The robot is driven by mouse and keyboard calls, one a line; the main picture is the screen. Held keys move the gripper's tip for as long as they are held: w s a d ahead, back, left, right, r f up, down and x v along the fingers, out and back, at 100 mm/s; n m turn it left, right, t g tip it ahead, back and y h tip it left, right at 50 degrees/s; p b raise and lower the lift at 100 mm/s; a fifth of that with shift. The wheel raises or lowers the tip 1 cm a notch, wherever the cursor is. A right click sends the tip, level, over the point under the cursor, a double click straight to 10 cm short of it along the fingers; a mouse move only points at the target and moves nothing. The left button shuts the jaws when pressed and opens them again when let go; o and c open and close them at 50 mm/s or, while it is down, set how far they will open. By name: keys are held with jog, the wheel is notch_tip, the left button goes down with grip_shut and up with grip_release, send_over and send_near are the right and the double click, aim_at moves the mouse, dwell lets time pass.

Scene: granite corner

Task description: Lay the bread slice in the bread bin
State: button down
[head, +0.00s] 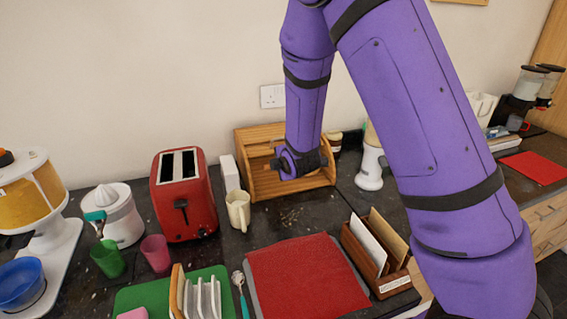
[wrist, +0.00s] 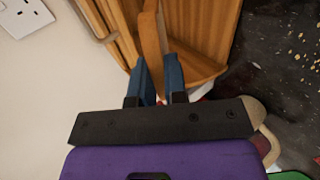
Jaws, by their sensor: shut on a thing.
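The wooden bread bin (head: 245,148) stands against the back wall, its slatted front open, and its wood fills the top of the wrist view (wrist: 205,65). My gripper (wrist: 158,68) has two blue fingers shut on the bread slice (wrist: 151,35), a thin brown piece seen edge-on. In the head view my gripper (head: 290,165) is at the bin's opening, in front of its interior. The slice's far end is cut off by the wrist view's top edge. I cannot tell whether the slice touches the bin floor.
A cream mug (head: 238,210) stands just in front of the bin, and a white block (head: 229,173) and red toaster (head: 183,195) are to its left. A rack (head: 205,298) on a green board, a red mat (head: 305,275) and a letter holder (head: 375,258) lie nearer.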

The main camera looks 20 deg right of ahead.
jog(key=shift+s+f+x, duration=0.1)
jog(key=shift+f+x, duration=0.05)
jog(key=shift+x, duration=1.25)
jog(key=shift+s+f+x, duration=0.15)
jog(key=shift+f+x, duration=0.05)
jog(key=shift+x, duration=1.25)
jog(key=shift+s+f+x, duration=0.1)
jog(key=shift+f+x, duration=0.05)
jog(key=shift+x, duration=1.25)
jog(key=c, duration=1.1)
grip_release()
jog(key=v, duration=0.9)
